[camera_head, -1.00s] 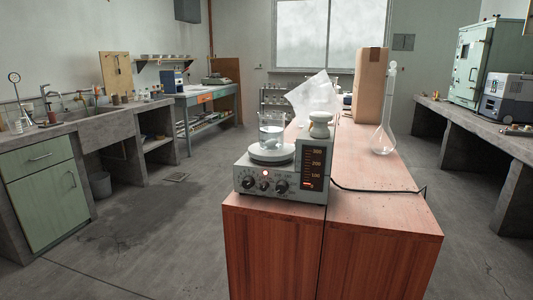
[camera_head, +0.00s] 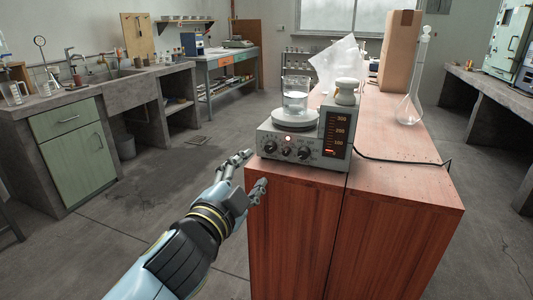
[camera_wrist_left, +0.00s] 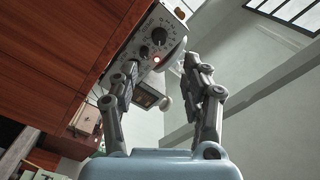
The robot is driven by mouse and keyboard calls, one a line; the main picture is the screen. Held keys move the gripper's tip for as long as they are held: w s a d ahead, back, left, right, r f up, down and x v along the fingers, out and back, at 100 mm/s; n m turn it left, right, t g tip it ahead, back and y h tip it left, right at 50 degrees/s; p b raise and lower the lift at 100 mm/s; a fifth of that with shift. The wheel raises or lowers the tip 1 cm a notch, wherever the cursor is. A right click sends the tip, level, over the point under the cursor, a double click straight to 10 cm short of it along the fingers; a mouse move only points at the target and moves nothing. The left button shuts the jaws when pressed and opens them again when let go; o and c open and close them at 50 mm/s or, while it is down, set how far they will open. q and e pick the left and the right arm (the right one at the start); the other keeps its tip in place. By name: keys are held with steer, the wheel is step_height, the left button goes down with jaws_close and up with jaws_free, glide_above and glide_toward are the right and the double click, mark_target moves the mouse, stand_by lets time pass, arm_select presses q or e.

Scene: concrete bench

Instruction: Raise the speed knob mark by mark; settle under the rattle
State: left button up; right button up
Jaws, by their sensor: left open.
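A grey stirrer unit (camera_head: 300,164) stands at the near left corner of the wooden cabinet top. Its front has a lit red lamp and several black knobs; the left knob (camera_head: 269,147) and the right knob (camera_head: 303,153) show clearly. A tall panel (camera_head: 335,135) on its right reads 300, 200, 100, with an orange light at the bottom. A glass beaker (camera_head: 295,101) with clear liquid sits on its round plate. My left gripper (camera_head: 256,171) is open, left of the unit and apart from it. In the left wrist view the knobbed front (camera_wrist_left: 158,40) appears tilted beyond the open fingers (camera_wrist_left: 165,88).
A white lidded jar (camera_head: 346,92), a clear plastic bag (camera_head: 338,62), a cardboard box (camera_head: 400,50) and a glass flask (camera_head: 410,105) stand behind the unit. A black cable (camera_head: 400,161) runs right across the wooden top (camera_head: 400,185). The floor on the left is open.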

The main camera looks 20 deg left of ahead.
mark_target(269, 150)
arm_select(q)
steer(key=w, duration=0.9)
steer(key=shift+w+a, duration=0.4)
steer(key=shift+c, duration=0.3)
jaws_close()
